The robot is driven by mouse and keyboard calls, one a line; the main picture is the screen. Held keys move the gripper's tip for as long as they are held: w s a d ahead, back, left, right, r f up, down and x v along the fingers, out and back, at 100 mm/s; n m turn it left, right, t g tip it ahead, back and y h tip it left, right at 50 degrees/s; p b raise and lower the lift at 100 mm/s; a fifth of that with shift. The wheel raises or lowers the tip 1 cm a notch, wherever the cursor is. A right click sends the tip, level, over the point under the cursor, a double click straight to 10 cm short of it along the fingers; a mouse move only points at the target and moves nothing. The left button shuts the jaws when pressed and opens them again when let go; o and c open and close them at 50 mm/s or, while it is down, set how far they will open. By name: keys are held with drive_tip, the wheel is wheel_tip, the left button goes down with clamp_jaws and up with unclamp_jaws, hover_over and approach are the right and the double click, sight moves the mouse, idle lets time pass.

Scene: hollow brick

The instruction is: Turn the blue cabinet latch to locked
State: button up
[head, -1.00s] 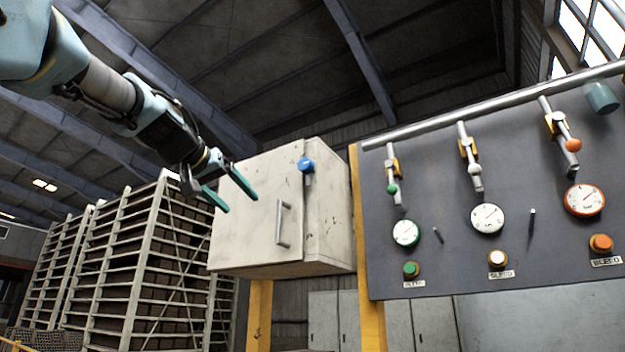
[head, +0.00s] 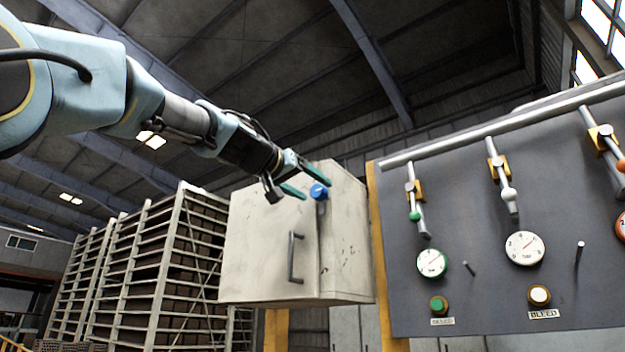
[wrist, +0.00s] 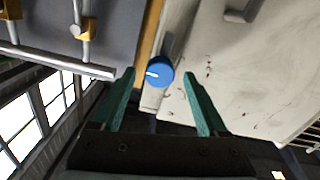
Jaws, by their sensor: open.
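The blue latch knob (head: 319,192) is on the upper front of the cream cabinet (head: 262,262), near the door's right edge, with a grey bar below it. In the wrist view the blue latch (wrist: 159,71) shows a white mark on its face and lies between and beyond the two green fingertips. My gripper (head: 306,181) is open and empty, close to the latch at its upper left in the head view. I see no contact between the fingers and the latch. In the wrist view my gripper (wrist: 162,82) spans wider than the knob.
The cabinet door has a grey handle (head: 293,258) below the latch. A dark panel (head: 470,270) with valves, gauges and buttons stands to the right, with a pipe (head: 500,122) along its top. Slatted racks (head: 150,270) stand to the left.

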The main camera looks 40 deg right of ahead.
drive_tip(key=shift+w+d, duration=0.1)
drive_tip(key=shift+d, duration=0.35)
clamp_jaws()
idle(0.4)
